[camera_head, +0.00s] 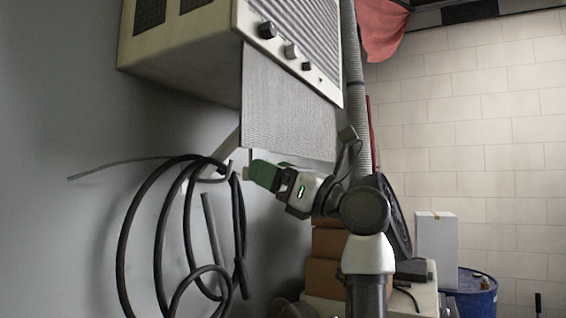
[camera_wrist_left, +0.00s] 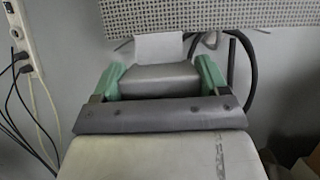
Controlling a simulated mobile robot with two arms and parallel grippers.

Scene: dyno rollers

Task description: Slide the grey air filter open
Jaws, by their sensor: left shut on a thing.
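The grey air filter (camera_head: 288,105) is a fine-mesh panel that hangs down out of the underside of a beige wall unit (camera_head: 185,52). Its mesh also shows along the top of the left wrist view (camera_wrist_left: 225,14). A small pale tab (camera_wrist_left: 158,47) stands below the mesh, between the green fingers. My left gripper (camera_head: 258,174), with green fingers, is just under the filter's lower left corner and is shut on this tab. The fingers hide part of the tab, and its join to the panel is hard to make out. My right gripper is in neither view.
Black hoses (camera_head: 160,235) hang in loops on the wall left of the gripper. A ribbed grey pipe (camera_head: 354,90) runs down right of the unit. Cardboard boxes (camera_head: 325,265) and a blue barrel (camera_head: 472,295) stand below. A socket strip (camera_wrist_left: 22,35) with cables is on the wall.

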